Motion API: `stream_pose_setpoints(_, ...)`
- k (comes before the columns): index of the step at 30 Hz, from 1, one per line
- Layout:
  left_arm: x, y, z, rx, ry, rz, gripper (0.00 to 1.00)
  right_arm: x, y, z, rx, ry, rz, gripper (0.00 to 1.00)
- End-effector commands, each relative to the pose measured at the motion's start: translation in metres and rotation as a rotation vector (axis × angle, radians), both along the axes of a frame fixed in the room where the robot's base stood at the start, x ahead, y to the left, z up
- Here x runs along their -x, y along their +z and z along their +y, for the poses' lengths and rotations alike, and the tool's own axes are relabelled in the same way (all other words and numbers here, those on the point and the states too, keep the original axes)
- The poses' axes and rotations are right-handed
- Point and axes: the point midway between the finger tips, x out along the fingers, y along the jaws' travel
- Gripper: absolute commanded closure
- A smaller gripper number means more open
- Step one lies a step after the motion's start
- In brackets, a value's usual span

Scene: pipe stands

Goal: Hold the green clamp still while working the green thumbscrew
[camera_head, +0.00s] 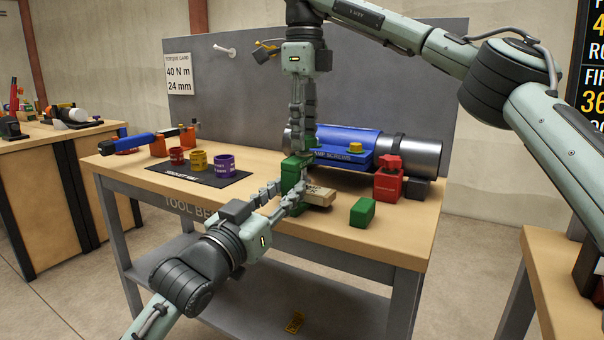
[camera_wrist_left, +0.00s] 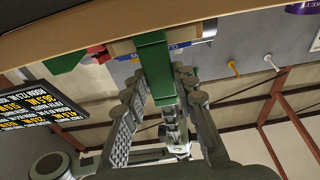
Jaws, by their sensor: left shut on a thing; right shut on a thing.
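The green clamp (camera_head: 289,178) stands upright near the front of the workbench; it also shows in the left wrist view (camera_wrist_left: 152,62). My left gripper (camera_head: 296,194) comes from the lower left and is shut on the clamp's body. In the left wrist view its fingers (camera_wrist_left: 158,90) lie on either side of the green body. My right gripper (camera_head: 299,150) points straight down from above, its fingers shut at the clamp's top. The green thumbscrew there is mostly hidden by these fingers, so its turn cannot be read.
A tan block (camera_head: 320,196) and a green block (camera_head: 362,212) lie right of the clamp. Sockets on a black mat (camera_head: 196,174) stand left.

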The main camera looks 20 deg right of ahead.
Motion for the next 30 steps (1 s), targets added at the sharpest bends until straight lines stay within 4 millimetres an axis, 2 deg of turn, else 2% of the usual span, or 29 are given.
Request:
stream_pose_setpoints(4,0.0,-0.001,0.0,-0.002,0.0,0.001,1.0,0.0,0.0,0.0,-0.001,0.181,-0.001,0.96)
stream_pose_setpoints(5,0.0,-0.001,0.0,-0.002,0.0,0.001,1.0,0.0,0.0,0.0,-0.001,0.174,-0.002,0.58)
stream_pose_setpoints(8,0.0,-0.001,0.0,-0.002,0.0,0.001,1.0,0.0,0.0,0.0,0.0,0.171,-0.001,0.46)
stream_pose_setpoints(17,0.0,-0.001,0.0,-0.002,0.0,0.001,1.0,0.0,0.002,0.0,0.0,0.169,-0.001,0.46)
stream_pose_setpoints(30,0.0,-0.001,0.0,-0.001,0.001,0.001,1.0,0.0,0.05,0.0,0.002,0.166,-0.002,0.46)
